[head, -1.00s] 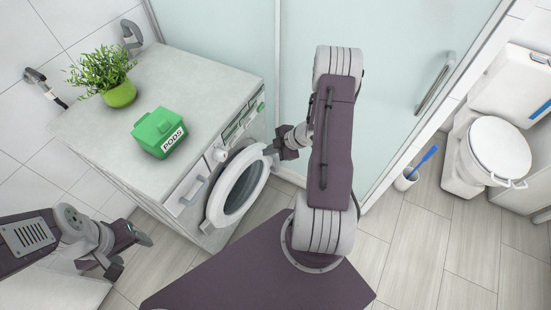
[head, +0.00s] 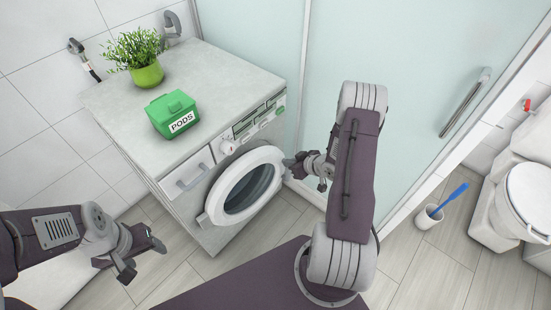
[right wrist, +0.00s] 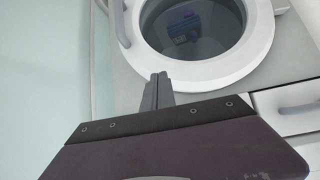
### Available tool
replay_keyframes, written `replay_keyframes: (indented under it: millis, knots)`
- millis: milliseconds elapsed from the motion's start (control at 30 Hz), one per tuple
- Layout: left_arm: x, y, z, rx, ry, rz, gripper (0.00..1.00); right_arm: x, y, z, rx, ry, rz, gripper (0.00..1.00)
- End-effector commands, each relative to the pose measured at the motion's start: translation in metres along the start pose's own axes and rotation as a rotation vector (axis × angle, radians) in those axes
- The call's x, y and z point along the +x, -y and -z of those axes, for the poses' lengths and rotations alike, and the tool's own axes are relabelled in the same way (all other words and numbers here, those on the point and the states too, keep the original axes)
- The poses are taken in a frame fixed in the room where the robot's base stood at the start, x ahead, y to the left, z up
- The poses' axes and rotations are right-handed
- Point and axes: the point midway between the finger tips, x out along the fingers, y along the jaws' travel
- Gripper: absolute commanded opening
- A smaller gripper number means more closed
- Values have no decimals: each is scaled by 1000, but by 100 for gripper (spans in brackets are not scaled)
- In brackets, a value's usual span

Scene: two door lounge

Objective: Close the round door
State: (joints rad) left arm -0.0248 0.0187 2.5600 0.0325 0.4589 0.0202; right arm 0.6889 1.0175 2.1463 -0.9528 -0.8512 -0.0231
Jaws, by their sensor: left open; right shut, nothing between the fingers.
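The round door (head: 207,205) is a white ring with dark glass on the front of the washing machine (head: 215,240). It lies close to the machine's front; I cannot tell whether it is fully flush. In the right wrist view the door's white ring (right wrist: 228,68) fills the top, with a purple-blue item behind the glass. My right gripper (head: 287,165) is shut and empty at the door's right edge. My left gripper (head: 143,260) is open and empty, left of the machine.
On the machine top stand a green pods box (head: 172,115) and a potted plant (head: 147,75). A glass panel (head: 400,90) with a handle (head: 464,103) stands behind my right arm. A toilet (head: 525,205) and brush holder (head: 428,217) are at right.

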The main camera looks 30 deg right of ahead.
Motion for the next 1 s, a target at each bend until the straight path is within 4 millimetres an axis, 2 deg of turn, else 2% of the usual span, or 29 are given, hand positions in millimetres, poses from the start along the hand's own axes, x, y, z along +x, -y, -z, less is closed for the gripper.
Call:
replay_keyframes:
  millis: [33,200,400,600,900,1000]
  knots:
    - [5,0,0,0,0,0,62,14,1,-2,-4,1,4,0]
    - [12,0,-1,0,0,0,62,50,1,-2,-4,0,2,0]
    - [12,0,-1,0,0,0,62,72,0,19,-4,0,1,0]
    - [13,0,-1,0,0,0,62,80,0,26,-2,1,0,0]
    - [13,0,-1,0,0,0,62,81,0,28,-2,1,0,0]
    - [12,0,-1,0,0,0,62,91,-1,37,-5,-1,2,0]
